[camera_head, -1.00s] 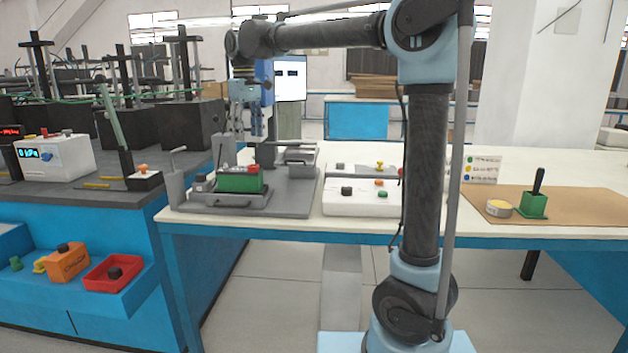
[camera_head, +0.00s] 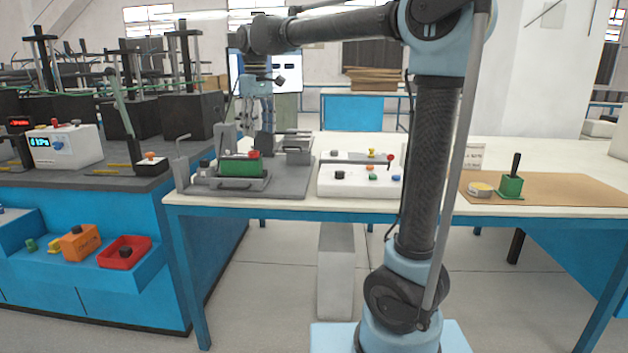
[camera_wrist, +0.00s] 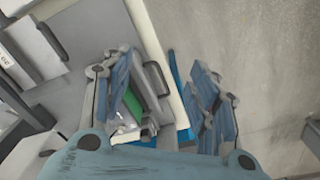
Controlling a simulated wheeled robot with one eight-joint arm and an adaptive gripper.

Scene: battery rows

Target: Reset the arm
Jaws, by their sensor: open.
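My gripper (camera_head: 256,118) hangs below my raised arm, above the left part of the white table, in the head view. It is open with nothing between its fingers; the wrist view shows the two blue fingers spread apart (camera_wrist: 165,105). Below it, a green block (camera_head: 238,167) with a red knob sits in a grey fixture (camera_head: 290,187). Part of the green block also shows past the left finger in the wrist view (camera_wrist: 133,104). The gripper is apart from the block and the fixture.
A white control box (camera_head: 350,187) with coloured buttons stands right of the fixture. A dark-topped bench (camera_head: 95,180) with machines stands left. A red tray (camera_head: 124,252) sits lower left.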

